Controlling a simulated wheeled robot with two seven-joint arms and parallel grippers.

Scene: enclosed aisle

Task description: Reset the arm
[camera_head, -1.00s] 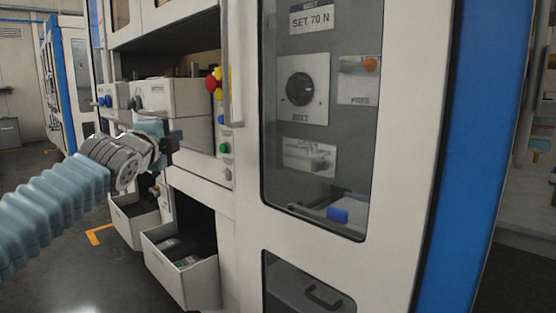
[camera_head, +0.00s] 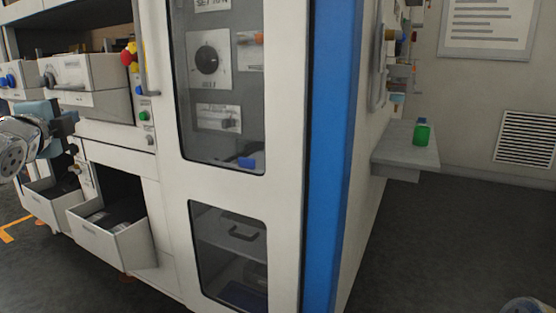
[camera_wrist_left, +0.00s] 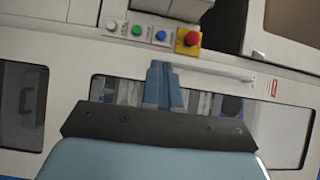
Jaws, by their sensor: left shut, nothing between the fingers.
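My left arm comes in at the left edge of the head view, and its gripper (camera_head: 68,122) is in front of the machine with the open drawers. In the left wrist view the two blue fingers (camera_wrist_left: 163,86) are together with nothing between them. Behind them are the machine's light front panel and its row of buttons (camera_wrist_left: 137,31). The gripper appears clear of the panel, though the exact gap is hard to tell. My right gripper does not show.
Two drawers stand open, the nearer one (camera_head: 104,239) low in front of the machine. The cabinet door (camera_head: 283,190) with windows is shut. A blue corner post (camera_head: 330,150) stands beside it. A grey wall shelf (camera_head: 400,160) holds a green bottle (camera_head: 422,132).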

